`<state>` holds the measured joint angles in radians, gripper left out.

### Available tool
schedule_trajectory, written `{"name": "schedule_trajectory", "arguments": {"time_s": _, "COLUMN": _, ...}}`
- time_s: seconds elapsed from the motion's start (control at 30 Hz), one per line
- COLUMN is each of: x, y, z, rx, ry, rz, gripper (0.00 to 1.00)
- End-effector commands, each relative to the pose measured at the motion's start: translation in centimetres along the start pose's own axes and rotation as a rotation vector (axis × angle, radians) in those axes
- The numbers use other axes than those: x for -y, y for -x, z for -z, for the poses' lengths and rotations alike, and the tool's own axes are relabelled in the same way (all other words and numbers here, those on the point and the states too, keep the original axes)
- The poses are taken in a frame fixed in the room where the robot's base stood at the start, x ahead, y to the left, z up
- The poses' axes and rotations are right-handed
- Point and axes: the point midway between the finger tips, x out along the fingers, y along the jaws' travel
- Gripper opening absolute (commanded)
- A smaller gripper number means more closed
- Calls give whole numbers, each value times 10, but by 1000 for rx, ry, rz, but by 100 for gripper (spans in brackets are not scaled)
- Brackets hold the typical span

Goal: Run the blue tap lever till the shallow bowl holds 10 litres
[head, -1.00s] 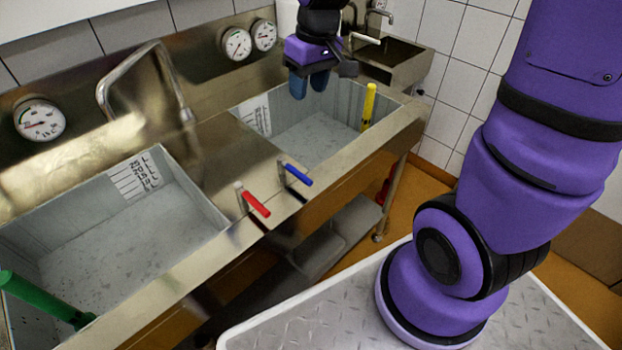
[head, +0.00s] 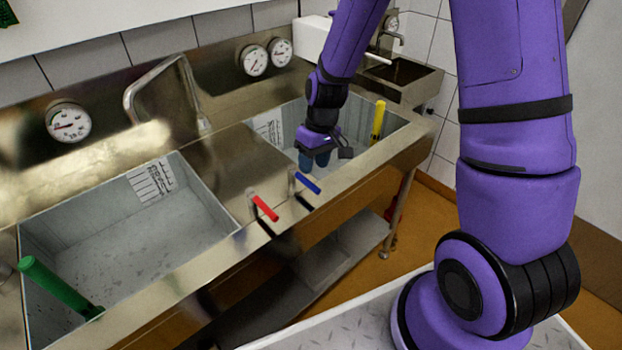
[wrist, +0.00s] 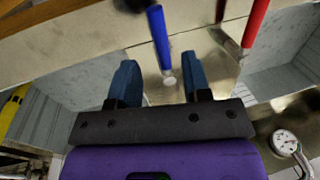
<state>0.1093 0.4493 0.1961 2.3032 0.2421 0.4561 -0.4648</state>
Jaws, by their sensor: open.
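The blue tap lever (head: 307,182) stands on the sink's front ledge beside the red lever (head: 265,207). My gripper (head: 314,160) is open and empty, just behind and above the blue lever. In the wrist view the blue lever (wrist: 159,35) lies ahead of the gap between my fingers (wrist: 161,80), not between them. Two grey basins show: the left basin (head: 130,235) and the right basin (head: 350,150), each with a marked scale on its wall. I cannot tell which one is the shallow bowl. No water shows in either.
A green handle (head: 55,283) leans in the left basin and a yellow one (head: 378,122) stands in the right basin. Dials (head: 68,121) are on the back panel. The red lever is close to the blue one. A small sink (head: 405,82) is at the far right.

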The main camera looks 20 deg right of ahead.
Motion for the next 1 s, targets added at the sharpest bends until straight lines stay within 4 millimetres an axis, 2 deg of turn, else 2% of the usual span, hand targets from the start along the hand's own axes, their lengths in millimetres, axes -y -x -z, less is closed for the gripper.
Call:
{"name": "schedule_trajectory", "arguments": {"time_s": 0.1, "x": 0, "y": -20, "z": -1, "rx": 4, "ry": 0, "rz": 2, "gripper": 44}}
{"name": "schedule_trajectory", "arguments": {"time_s": 0.3, "x": 0, "y": -43, "z": -1, "rx": 3, "ry": 0, "rz": 1, "gripper": 44}}
{"name": "schedule_trajectory", "arguments": {"time_s": 0.5, "x": 0, "y": -52, "z": 0, "rx": 1, "ry": 0, "rz": 1, "gripper": 44}}
{"name": "schedule_trajectory", "arguments": {"time_s": 0.77, "x": 0, "y": -53, "z": 0, "rx": 0, "ry": 0, "rz": 0, "gripper": 44}}
{"name": "schedule_trajectory", "arguments": {"time_s": 0.97, "x": 0, "y": -52, "z": 0, "rx": 0, "ry": 0, "rz": 0, "gripper": 1}}
{"name": "schedule_trajectory", "arguments": {"time_s": 1.0, "x": 0, "y": -52, "z": 0, "rx": 0, "ry": 0, "rz": 0, "gripper": 0}}
